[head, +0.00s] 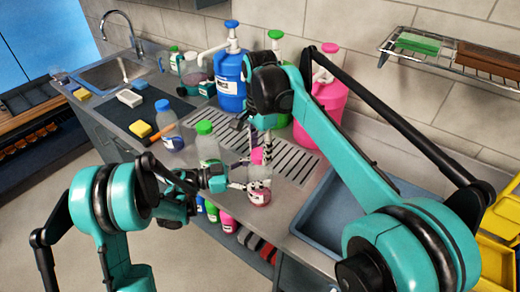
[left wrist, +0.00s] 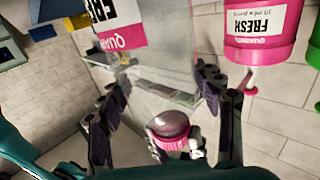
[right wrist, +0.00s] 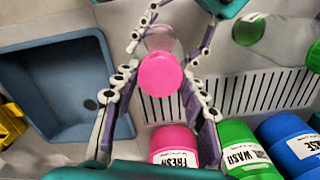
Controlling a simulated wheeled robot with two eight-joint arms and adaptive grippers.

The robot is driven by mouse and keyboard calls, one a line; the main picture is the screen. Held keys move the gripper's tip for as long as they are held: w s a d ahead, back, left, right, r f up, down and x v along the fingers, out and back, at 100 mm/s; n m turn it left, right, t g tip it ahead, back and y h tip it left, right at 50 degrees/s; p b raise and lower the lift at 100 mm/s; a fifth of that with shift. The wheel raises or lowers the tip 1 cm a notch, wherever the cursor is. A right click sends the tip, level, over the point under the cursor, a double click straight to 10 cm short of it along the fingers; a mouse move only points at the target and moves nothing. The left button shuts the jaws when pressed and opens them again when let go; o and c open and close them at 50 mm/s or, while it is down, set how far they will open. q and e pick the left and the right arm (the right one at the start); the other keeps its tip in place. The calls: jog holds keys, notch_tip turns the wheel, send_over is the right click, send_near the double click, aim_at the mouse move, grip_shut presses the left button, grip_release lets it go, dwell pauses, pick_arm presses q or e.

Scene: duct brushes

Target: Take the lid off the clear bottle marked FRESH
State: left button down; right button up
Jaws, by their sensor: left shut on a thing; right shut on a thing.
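The clear bottle (head: 259,197) with a pink label stands in my left gripper (head: 249,186), above the front part of the counter. In the left wrist view its label (left wrist: 118,30) shows part of the word FRESH, and its clear body lies between the open-spread fingers. The pink lid (head: 257,156) is above the bottle in my right gripper (head: 262,147). In the right wrist view the lid (right wrist: 160,75) sits between the fingers. The lid also shows in the left wrist view (left wrist: 170,143). I cannot tell whether the lid still touches the bottle's neck.
A green-capped clear bottle (head: 207,147) and a blue-capped one (head: 168,125) stand to the left. Large blue (head: 231,83) and pink (head: 322,108) pump jugs stand behind. A slotted drainer (head: 290,160) lies under the grippers. A blue-grey basin (head: 345,215) is at right.

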jog(key=n, duration=1.9)
jog(key=shift+n, duration=0.3)
jog(key=n, duration=0.4)
jog(key=shift+n, duration=0.4)
jog(key=n, duration=0.5)
jog(key=shift+r, duration=0.1)
jog(key=n, duration=0.4)
jog(key=shift+n, duration=0.3)
jog(key=n, duration=0.6)
jog(key=shift+r, duration=0.15)
